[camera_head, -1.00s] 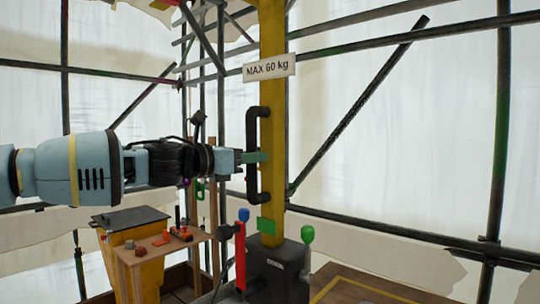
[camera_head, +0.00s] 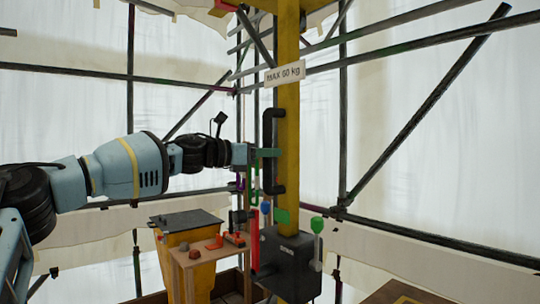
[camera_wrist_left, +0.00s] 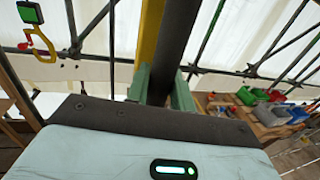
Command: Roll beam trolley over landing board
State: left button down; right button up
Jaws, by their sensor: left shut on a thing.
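A yellow post (camera_head: 288,120) stands upright with a "MAX 60 kg" sign (camera_head: 285,74) on it. A black vertical handle (camera_head: 278,178) is fixed to the post's left side. My left gripper (camera_head: 268,153) reaches in from the left and is shut on this handle. In the left wrist view the dark handle bar (camera_wrist_left: 181,35) runs between the green fingers (camera_wrist_left: 162,92), with the yellow post (camera_wrist_left: 151,30) beside it. A dark box (camera_head: 288,262) sits at the foot of the post. The trolley's wheels and beam cannot be made out. My right gripper is out of view.
A brown board with a yellow line (camera_head: 405,297) shows at the bottom right. A wooden bench (camera_head: 196,257) with small red parts and a yellow bin (camera_head: 180,232) stand left of the post. Scaffold tubes (camera_head: 430,96) and white sheeting surround the place.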

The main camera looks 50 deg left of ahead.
pick_arm(q)
jog(key=shift+a+r, duration=0.1)
jog(key=shift+a, duration=0.1)
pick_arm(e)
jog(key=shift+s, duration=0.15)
pick_arm(q)
jog(key=c, duration=1.6)
grip_release()
jog(key=o, duration=0.3)
jog(key=shift+a, duration=0.15)
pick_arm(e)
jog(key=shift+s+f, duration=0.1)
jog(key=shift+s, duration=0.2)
pick_arm(q)
jog(key=shift+o, duration=0.2)
jog(key=shift+s, duration=0.2)
jog(key=p+v, duration=0.1)
jog(key=v, duration=0.6)
jog(key=shift+s, duration=0.25)
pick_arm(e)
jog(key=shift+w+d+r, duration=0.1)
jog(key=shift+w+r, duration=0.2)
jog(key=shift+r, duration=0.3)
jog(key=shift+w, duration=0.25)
